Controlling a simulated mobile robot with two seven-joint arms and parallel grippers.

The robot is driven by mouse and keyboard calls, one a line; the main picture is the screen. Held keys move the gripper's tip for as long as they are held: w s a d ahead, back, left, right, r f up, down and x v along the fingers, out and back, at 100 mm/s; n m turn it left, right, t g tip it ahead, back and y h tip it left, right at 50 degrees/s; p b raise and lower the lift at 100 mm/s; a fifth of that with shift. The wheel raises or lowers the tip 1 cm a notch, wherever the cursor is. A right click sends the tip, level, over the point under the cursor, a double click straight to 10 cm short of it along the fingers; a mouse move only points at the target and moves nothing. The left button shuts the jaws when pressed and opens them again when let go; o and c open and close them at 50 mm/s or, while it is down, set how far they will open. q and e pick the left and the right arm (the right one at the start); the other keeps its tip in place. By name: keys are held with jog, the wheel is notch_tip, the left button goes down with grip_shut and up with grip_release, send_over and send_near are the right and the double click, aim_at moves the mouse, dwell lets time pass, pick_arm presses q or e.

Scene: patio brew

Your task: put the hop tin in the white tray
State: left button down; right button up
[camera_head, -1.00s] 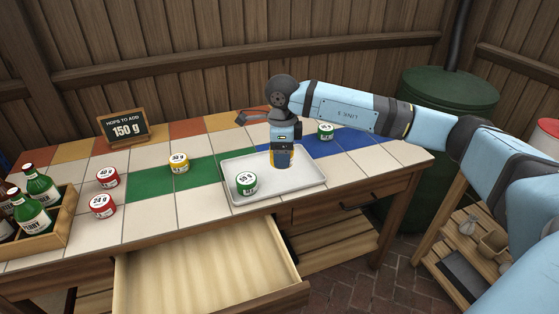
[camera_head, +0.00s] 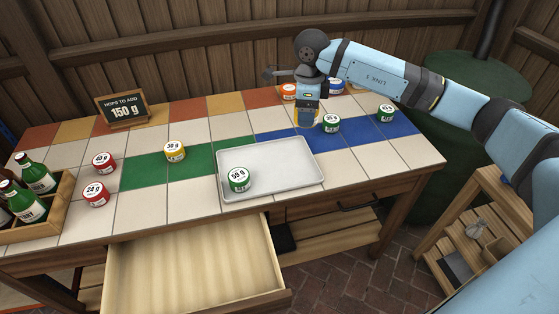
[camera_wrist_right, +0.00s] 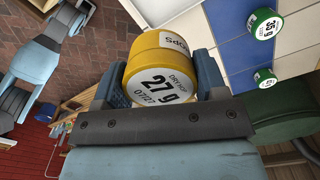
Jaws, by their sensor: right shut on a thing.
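My right gripper (camera_head: 306,122) is shut on a yellow hop tin, which hangs over the far part of the table, behind the tray. In the right wrist view the tin (camera_wrist_right: 160,72) lies between the two fingers, its white label reading 27 g. In the head view only a sliver of the tin shows. The white tray (camera_head: 285,168) lies on the table's front middle, with a green 55 g tin (camera_head: 239,180) in its left front corner. My left arm seems to show at the upper left of the right wrist view; its jaws (camera_wrist_right: 77,14) are too unclear to read.
Two red tins (camera_head: 104,162) stand at the left, a yellow tin (camera_head: 175,151) left of the tray. Green tins (camera_head: 331,122), an orange tin (camera_head: 288,91) and a blue tin (camera_head: 336,87) stand behind it. A bottle crate (camera_head: 58,210) and an open drawer (camera_head: 190,265) are nearer.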

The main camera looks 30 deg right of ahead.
send_over(301, 173)
notch_tip(301, 173, down, 15)
jog(key=shift+d+r, duration=0.1)
jog(key=shift+f+b, duration=0.35)
jog(key=shift+f, duration=2.1)
jog(key=o, duration=0.9)
jog(key=shift+f, duration=0.1)
